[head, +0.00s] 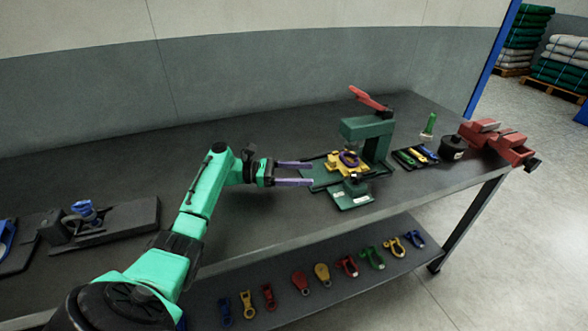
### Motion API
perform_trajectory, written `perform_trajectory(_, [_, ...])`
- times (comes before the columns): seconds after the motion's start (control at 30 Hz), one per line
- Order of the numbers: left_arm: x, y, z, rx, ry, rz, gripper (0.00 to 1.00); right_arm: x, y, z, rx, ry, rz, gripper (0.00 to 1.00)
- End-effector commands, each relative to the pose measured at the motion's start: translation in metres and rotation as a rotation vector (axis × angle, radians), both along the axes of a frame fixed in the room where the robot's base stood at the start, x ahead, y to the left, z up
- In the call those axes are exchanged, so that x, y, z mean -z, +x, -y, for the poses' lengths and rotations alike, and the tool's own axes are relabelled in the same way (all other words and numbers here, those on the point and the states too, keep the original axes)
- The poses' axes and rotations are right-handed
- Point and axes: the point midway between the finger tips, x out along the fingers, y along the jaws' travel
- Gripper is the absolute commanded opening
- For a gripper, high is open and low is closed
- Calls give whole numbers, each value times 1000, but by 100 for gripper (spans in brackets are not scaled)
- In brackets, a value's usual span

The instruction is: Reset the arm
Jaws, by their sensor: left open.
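My left arm comes in from the lower left and reaches over the dark workbench (262,232). My left gripper (312,174) has two purple fingers spread apart with nothing between them. Its fingertips point right, close to the left side of a green press (367,130) with a red lever. A yellow piece with a purple ring (349,158) sits on the press base; the fingertips look short of it. My right arm and gripper are not in view.
A black tray with colored tools (414,157), a black round container (453,147) and a red vise (500,142) stand to the right. A dark fixture with a blue part (84,210) is at the left. Several colored shackles and tags line the lower shelf (395,262).

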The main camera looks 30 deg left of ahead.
Motion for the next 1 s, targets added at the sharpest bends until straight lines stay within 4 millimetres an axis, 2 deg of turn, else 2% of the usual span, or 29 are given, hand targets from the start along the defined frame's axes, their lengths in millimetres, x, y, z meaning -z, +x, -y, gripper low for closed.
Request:
perform_trajectory(0.33, [0,0,1,1,0,0,74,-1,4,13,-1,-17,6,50])
perform_trajectory(0.53, [-3,0,1,1,0,0,74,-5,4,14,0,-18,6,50])
perform_trajectory(0.8, [-60,0,0,1,0,0,74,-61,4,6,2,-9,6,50])
perform_trajectory(1.0, [-87,0,0,1,0,0,74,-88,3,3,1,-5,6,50])
